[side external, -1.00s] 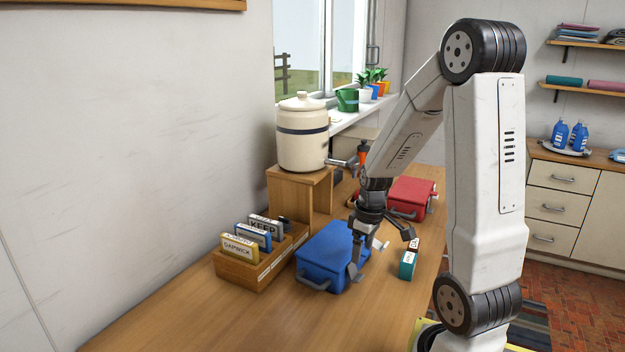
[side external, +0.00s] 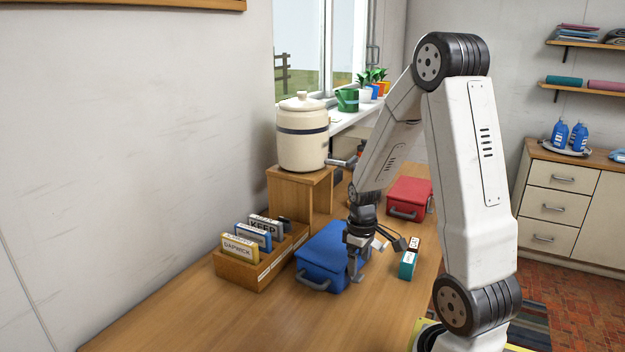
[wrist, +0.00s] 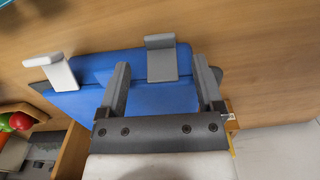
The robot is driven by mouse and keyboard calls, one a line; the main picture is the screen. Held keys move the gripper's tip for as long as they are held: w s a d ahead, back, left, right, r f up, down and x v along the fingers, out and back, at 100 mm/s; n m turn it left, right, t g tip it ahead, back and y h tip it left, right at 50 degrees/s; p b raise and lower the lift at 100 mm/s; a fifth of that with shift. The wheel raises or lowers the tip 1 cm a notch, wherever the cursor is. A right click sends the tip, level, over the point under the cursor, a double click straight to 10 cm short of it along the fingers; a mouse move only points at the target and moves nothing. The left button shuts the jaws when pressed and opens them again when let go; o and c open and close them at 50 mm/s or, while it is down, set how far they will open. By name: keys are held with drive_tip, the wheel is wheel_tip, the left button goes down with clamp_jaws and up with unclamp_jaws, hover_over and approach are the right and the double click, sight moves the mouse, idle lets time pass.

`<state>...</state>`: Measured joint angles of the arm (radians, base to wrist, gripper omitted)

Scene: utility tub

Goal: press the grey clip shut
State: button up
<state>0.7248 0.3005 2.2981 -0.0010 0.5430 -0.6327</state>
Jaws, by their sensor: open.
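The blue tub (side external: 325,252) stands on the wooden table with its lid on; its lid also shows in the wrist view (wrist: 95,62). The grey clip (wrist: 161,60) is at the tub's edge in the wrist view, with its flat tab sticking up and looking raised. A white clip (wrist: 60,74) sits to its left and also looks raised. My gripper (side external: 376,260) is over the tub's near right side. In the wrist view my gripper (wrist: 160,80) is open and empty, its fingers either side of the grey clip. In the side view my gripper hides the grey clip.
A wooden card tray (side external: 250,276) is left of the tub. A cream crock (side external: 302,140) stands on a wooden stand (side external: 300,190) behind. A red box (side external: 409,192) is at the back right. The front table is clear.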

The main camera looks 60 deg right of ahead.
sight(358, 277)
drive_tip(key=shift+f, duration=1.85)
clamp_jaws()
